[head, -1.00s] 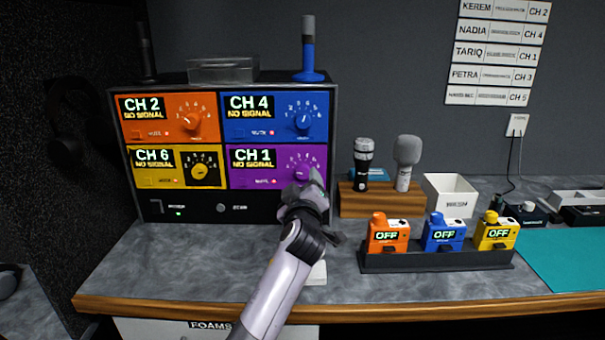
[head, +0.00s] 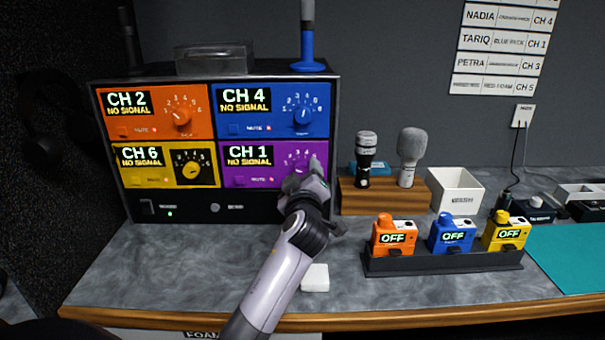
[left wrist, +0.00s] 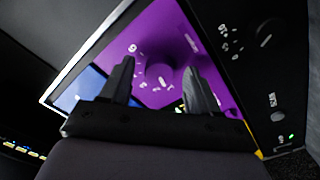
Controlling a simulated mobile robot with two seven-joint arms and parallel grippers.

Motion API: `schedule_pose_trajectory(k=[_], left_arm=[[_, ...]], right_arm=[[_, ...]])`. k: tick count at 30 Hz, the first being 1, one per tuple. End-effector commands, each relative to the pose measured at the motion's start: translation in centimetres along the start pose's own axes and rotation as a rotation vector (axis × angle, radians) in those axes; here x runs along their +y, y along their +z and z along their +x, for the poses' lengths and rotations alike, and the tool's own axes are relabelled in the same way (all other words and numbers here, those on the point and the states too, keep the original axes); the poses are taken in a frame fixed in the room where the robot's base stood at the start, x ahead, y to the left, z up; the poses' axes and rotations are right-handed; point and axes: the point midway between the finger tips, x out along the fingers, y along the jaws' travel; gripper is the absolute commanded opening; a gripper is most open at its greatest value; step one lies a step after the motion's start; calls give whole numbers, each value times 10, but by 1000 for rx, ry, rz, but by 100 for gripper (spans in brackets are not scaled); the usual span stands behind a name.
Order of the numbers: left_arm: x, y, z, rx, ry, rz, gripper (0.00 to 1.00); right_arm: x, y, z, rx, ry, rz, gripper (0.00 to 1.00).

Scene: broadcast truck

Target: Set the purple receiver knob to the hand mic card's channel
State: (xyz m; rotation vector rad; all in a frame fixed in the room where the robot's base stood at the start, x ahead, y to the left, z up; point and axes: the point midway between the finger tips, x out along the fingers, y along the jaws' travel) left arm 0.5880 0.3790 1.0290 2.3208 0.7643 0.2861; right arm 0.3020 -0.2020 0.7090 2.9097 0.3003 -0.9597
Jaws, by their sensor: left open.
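The purple receiver (head: 240,172) is the lower right panel of the rack, and its display reads CH 1, NO SIGNAL. Its knob (head: 302,163) is partly hidden behind my left gripper (head: 307,182). In the left wrist view the purple knob (left wrist: 160,75) shows between the two open fingers of my left gripper (left wrist: 160,82), one on each side; I cannot tell whether they touch it. Name cards hang on the wall; the lowest card (head: 496,87) reads CH 5, its name too small to read surely. My right gripper is out of view.
Orange (head: 155,112), blue (head: 272,112) and yellow (head: 165,166) receivers surround the purple one. Two microphones stand on a wooden block (head: 385,203). A dark rack (head: 445,264) of three packs reading OFF sits right of my arm. A white block (head: 315,278) lies beside the arm.

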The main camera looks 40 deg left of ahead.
Motion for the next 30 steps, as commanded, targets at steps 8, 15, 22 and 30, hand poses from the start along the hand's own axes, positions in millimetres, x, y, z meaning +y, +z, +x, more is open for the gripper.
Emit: schedule_pose_trajectory(k=[8,15,22,30], left_arm=[[0,0,0,0,0,0,51],[0,0,0,1,0,0,5],[0,0,0,1,-1,29,5],[-1,0,0,2,-2,175,5]], right_arm=[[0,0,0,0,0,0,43],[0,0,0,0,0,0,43],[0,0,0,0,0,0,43],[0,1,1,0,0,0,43]])
